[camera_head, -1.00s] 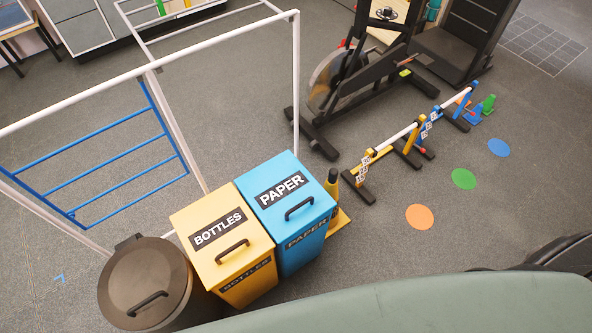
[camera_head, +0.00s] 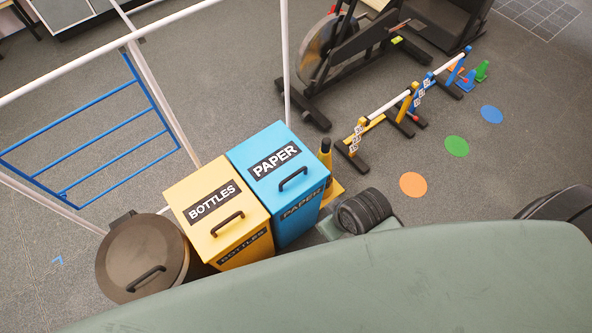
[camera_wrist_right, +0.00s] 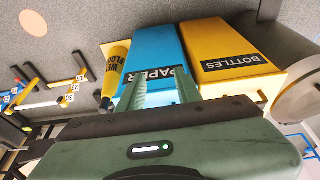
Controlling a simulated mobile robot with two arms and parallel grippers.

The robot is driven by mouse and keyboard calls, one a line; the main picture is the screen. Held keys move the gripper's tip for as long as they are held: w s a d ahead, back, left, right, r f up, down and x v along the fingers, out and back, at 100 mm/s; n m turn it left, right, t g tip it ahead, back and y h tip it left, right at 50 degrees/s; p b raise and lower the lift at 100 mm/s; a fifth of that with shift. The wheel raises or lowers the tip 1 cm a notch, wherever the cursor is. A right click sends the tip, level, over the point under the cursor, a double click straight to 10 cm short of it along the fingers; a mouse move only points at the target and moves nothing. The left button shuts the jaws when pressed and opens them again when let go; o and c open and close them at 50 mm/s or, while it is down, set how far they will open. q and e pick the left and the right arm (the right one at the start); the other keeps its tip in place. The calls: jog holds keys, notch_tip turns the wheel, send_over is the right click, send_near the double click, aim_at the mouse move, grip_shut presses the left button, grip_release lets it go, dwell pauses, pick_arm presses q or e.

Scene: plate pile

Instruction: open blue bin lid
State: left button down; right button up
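The blue bin (camera_head: 304,210) stands upright beside the yellow bin. Its blue lid (camera_head: 262,142), marked PAPER, lies shut and has a black handle (camera_head: 293,179) on top. In the right wrist view the blue bin (camera_wrist_right: 152,48) is upside down in the picture, partly hidden behind my right gripper (camera_wrist_right: 161,74). The two green fingers of that gripper stand apart with nothing between them, in front of the bin's PAPER label. I cannot tell the exact distance to the bin. My left gripper shows in neither view.
The yellow BOTTLES bin (camera_head: 196,188) touches the blue bin's left side. A round dark bin (camera_head: 135,240) stands further left. A yellow and black bollard (camera_head: 325,153) is close on the blue bin's right. Low hurdles (camera_head: 388,104) and an exercise machine stand beyond.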

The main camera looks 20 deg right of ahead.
jog(key=w+a+r+n+y, duration=0.1)
jog(key=w+a+r+n, duration=0.2)
jog(key=a+r, duration=0.1)
jog(key=n+g+h, duration=0.1)
jog(key=n, duration=1.4)
send_near(295, 174)
jog(key=b+x, duration=0.1)
jog(key=x, duration=0.7)
jog(key=shift+w, duration=0.1)
grip_shut()
